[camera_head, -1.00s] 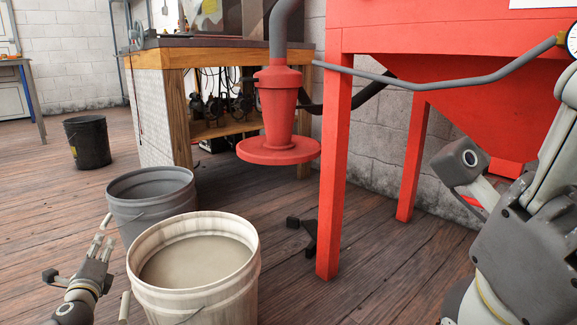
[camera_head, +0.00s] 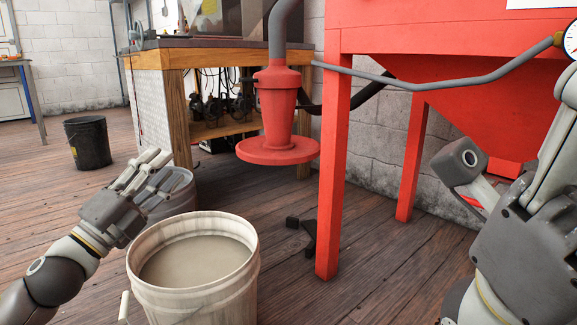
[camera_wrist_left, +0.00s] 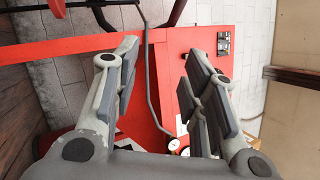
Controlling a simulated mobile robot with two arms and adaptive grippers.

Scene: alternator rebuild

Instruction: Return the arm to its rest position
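My right gripper (camera_head: 553,165) is at the right edge in front of the red cabinet. Its fingers are partly cut off by the picture's edge, so their opening is unclear.
The white bucket holds a greyish fill. A red cabinet on legs (camera_head: 380,45) and a red cone-shaped unit (camera_head: 277,115) stand ahead. A workbench (camera_head: 176,115) and a black bucket (camera_head: 88,143) are at the left. The wooden floor (camera_head: 45,190) at left is open.

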